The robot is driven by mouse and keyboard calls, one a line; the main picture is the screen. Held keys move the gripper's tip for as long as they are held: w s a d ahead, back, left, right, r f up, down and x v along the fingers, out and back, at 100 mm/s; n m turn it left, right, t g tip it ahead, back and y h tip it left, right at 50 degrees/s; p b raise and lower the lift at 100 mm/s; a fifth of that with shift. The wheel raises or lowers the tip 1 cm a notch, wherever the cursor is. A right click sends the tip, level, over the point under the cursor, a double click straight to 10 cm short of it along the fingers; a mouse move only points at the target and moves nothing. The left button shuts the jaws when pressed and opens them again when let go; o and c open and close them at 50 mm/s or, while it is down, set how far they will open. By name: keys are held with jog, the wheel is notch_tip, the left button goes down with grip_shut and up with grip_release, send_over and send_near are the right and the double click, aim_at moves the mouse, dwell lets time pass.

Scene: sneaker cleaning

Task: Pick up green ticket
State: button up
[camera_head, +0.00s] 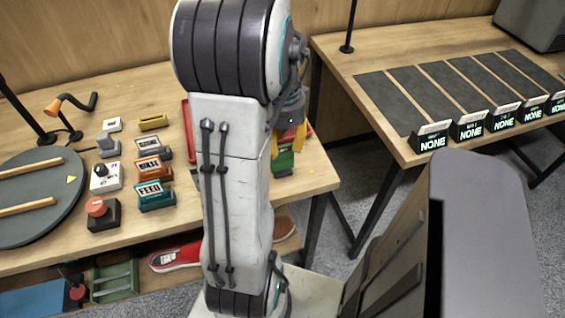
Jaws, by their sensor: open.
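A green item (284,160), which may be the green ticket, lies near the right end of the left wooden table. My arm hides part of this area, and the item is too small to identify for sure. My gripper (288,143) has yellow fingers and is open, pointing down just above the green item. One finger is on the left and the other on the right. I cannot tell whether they touch the item.
The left table (232,240) bears a round dark turntable (62,205), a red-capped button box (102,213) and several labelled blocks, including a teal FEED block (155,195). A red shoe (175,257) is below. The right table (375,63) holds dark mats and signs reading NONE.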

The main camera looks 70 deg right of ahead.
jog(key=shift+f, duration=0.85)
grip_shut()
